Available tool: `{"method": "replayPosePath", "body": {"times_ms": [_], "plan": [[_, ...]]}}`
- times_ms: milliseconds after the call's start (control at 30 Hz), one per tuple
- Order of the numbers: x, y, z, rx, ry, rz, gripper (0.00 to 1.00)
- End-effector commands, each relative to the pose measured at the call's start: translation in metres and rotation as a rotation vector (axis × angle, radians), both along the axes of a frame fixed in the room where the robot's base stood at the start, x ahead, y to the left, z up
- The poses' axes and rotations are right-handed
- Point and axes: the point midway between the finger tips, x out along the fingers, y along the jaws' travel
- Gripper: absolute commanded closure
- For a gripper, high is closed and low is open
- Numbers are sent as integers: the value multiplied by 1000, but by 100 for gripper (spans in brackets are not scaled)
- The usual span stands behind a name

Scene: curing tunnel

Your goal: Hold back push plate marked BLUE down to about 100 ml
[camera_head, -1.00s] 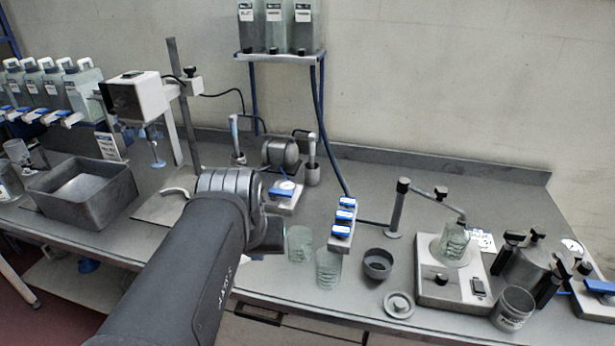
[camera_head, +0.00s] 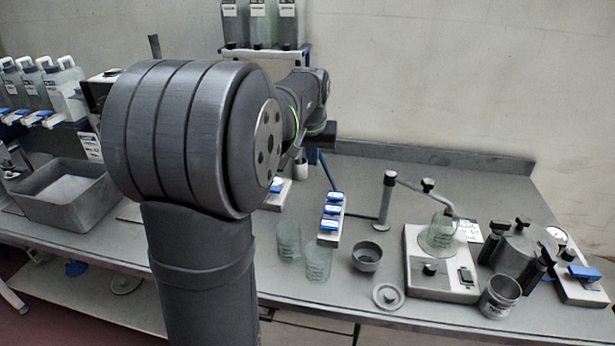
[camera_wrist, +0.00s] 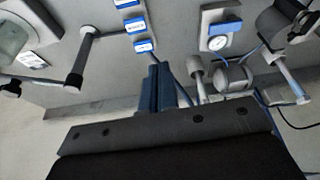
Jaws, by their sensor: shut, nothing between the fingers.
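A block with three blue push plates (camera_head: 332,211) stands on the bench right of centre, at the front of a blue hose. The same plates show at the top of the wrist view (camera_wrist: 136,25). Their small white labels are too small to read, so I cannot tell which is marked BLUE. Two clear graduated beakers (camera_head: 289,240) (camera_head: 318,262) stand to its left and front and look empty. My gripper (camera_wrist: 160,68) is shut and empty, in the air above the bench and apart from the plates. In the head view its fingers are hard to make out.
Labelled containers (camera_head: 262,25) stand on a wall shelf behind my arm. My arm hides the bench's left middle.

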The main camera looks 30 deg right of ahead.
Motion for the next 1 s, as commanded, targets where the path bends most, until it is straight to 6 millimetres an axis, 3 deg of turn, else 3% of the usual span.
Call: {"method": "replayPosePath", "body": {"times_ms": [33, 200, 400, 1000], "plan": [[5, -17, -7, 5, 5, -12, 100], [16, -60, -23, 17, 16, -41, 100], [22, -90, -36, 24, 22, -61, 100], [25, -99, -47, 27, 24, -66, 100]]}}
